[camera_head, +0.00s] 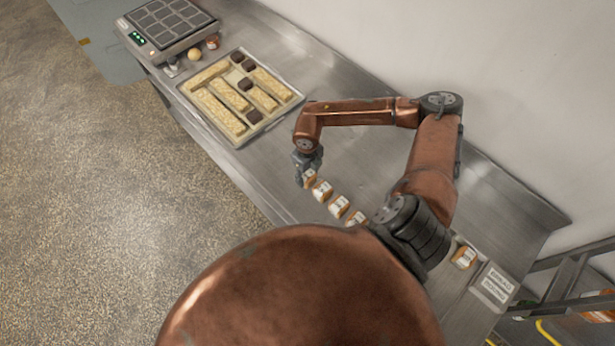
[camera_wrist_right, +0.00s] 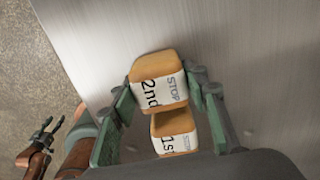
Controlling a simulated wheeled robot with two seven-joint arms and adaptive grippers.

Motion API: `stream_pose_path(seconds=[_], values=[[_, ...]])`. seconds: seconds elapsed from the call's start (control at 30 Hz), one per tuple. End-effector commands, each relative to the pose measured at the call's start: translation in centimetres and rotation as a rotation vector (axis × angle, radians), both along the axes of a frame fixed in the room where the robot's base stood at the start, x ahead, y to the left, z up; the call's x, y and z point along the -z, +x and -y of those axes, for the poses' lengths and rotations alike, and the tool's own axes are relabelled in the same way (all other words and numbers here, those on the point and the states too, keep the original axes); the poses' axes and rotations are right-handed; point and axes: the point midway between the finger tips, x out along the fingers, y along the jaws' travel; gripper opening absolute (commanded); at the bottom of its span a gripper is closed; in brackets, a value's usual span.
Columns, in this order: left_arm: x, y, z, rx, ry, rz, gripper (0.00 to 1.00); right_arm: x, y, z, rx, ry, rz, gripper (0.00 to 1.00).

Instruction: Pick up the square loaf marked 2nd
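The square loaf marked 2nd (camera_wrist_right: 157,85) is a brown block with a white printed band, between the fingers of my right gripper (camera_wrist_right: 162,97) in the right wrist view. The fingers are closed against its two sides. It looks larger than the loaf marked 1st (camera_wrist_right: 175,132) and partly covers it, so it seems raised. In the head view my right gripper (camera_head: 308,162) is over the end of the loaf row, with the held loaf (camera_head: 310,178) beneath it. My left gripper (camera_wrist_right: 40,140) shows in the wrist view, empty, fingers apart.
Several banded loaves (camera_head: 339,206) stand in a row on the steel counter (camera_head: 350,165). Another loaf (camera_head: 463,257) stands near a labelled white box (camera_head: 494,286). A scale (camera_head: 165,25) stands at the far end.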

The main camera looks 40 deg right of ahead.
Motion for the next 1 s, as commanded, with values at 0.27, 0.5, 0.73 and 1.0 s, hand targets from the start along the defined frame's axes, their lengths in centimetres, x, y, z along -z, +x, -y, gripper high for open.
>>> stream_pose_path(seconds=[0.27,0.5,0.73,1.0], values=[[0.0,0.0,0.0,0.0,0.0,0.0,0.47,0.0,0.0,0.0,0.0,0.0,0.0,0.21],[0.0,0.0,0.0,0.0,0.0,-0.001,0.47,0.0,0.0,0.0,0.0,0.0,0.0,0.15],[0.2,-0.1,0.0,0.0,0.0,-0.001,0.47,-0.6,0.1,0.1,0.0,-0.001,0.002,0.15],[1.1,-0.2,0.0,0.0,0.0,-0.003,0.47,-4.0,-0.6,-0.6,-0.004,0.001,0.001,0.15]])
